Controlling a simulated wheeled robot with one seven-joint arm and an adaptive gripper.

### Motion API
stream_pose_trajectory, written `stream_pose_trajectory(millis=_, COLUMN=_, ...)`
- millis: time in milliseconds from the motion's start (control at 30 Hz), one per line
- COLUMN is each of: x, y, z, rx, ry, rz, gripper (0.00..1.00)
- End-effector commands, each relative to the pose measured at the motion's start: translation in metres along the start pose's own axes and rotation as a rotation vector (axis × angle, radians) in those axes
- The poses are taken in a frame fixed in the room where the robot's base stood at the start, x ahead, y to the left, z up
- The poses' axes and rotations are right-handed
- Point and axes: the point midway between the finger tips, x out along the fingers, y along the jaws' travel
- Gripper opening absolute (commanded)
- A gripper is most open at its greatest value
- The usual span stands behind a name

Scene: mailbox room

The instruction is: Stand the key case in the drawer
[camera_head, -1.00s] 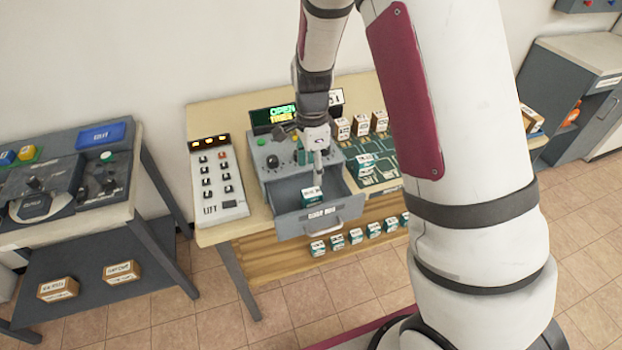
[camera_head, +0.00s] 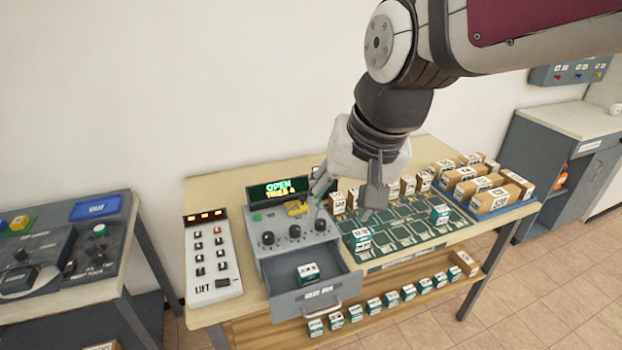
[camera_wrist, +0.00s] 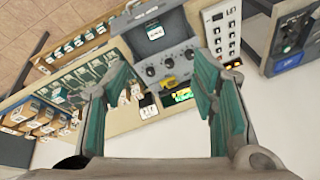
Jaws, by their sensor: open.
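The grey drawer (camera_head: 345,290) is pulled open at the front of the grey control box. A small white and teal case (camera_head: 308,273) stands inside it, apparently upright, with dark print on top too small to read. I cannot confirm by its label that it is the key case. The drawer (camera_wrist: 135,8) and the case (camera_wrist: 155,32) also show at the top of the wrist view. My gripper (camera_head: 347,193) is open and empty, above and behind the drawer near the back of the table. In the wrist view its teal-padded fingers (camera_wrist: 160,72) are wide apart.
The control box (camera_head: 290,238) has knobs and a lit display (camera_head: 278,190) reading OPEN. A keypad panel (camera_head: 211,262) stands left. A green board (camera_head: 400,228) with cases and boxes lies right. Several teal cases line the lower shelf (camera_head: 440,290).

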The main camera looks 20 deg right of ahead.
Motion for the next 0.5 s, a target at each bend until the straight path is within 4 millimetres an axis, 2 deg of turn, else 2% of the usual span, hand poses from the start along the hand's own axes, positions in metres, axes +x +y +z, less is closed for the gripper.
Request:
stream_pose_trajectory(millis=33, x=-0.014, y=0.005, z=0.010, rx=-0.074, ry=0.035, rz=-0.006, gripper=0.53)
stream_pose_trajectory(millis=200, x=-0.038, y=0.019, z=0.039, rx=-0.295, ry=0.109, rz=0.008, gripper=0.53)
stream_pose_trajectory(millis=333, x=-0.046, y=0.026, z=0.051, rx=-0.394, ry=0.139, rz=0.024, gripper=0.53)
stream_pose_trajectory(millis=500, x=-0.048, y=0.029, z=0.056, rx=-0.433, ry=0.150, rz=0.032, gripper=0.53)
